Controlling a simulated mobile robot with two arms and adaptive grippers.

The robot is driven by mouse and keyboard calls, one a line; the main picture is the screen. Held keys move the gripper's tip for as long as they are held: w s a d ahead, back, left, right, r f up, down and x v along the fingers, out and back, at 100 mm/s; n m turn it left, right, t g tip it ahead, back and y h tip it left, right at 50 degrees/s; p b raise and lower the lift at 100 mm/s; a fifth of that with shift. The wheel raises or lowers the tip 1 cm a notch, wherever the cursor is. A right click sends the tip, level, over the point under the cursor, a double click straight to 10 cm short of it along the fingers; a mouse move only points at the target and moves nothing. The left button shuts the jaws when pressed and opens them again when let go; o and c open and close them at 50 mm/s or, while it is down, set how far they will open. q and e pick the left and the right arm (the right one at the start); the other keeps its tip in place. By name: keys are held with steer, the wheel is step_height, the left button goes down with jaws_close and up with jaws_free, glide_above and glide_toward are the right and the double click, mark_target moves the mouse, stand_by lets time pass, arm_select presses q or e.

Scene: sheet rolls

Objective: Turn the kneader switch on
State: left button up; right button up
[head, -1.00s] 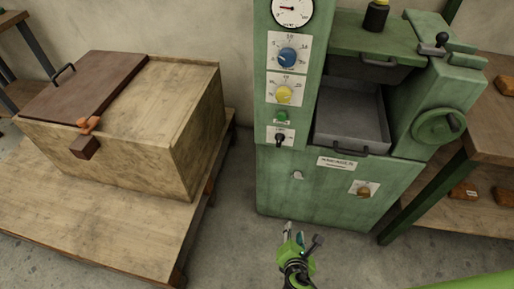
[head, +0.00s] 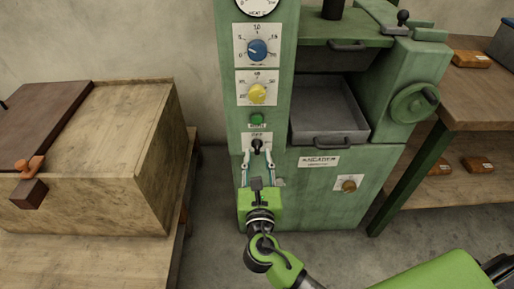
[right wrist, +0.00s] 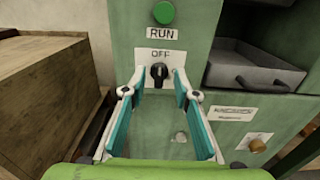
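The green machine (head: 310,190) stands upright in the middle of the head view. On its narrow left panel, a small black switch (head: 257,144) sits on a white plate below a green button (head: 256,118). In the right wrist view the switch (right wrist: 159,71) is on a plate reading OFF, under a RUN label. My right gripper (head: 257,158) is open and empty, in front of the panel just below the switch. In the wrist view its fingers (right wrist: 160,100) are spread to either side of the switch, with no contact visible. My left gripper is not in view.
A blue dial (head: 257,50) and a yellow dial (head: 257,94) are above the green button. A grey tray (head: 327,110) and a handwheel (head: 414,103) are to the right. A wooden chest (head: 130,165) stands left. Bare floor lies between.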

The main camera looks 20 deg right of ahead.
mark_target(257, 146)
steer(key=x, duration=0.4)
steer(key=shift+w+d, duration=0.1)
steer(key=shift+w, duration=0.15)
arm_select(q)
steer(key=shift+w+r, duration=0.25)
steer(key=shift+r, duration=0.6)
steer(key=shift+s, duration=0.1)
arm_select(e)
steer(key=shift+c, duration=0.4)
jaws_close()
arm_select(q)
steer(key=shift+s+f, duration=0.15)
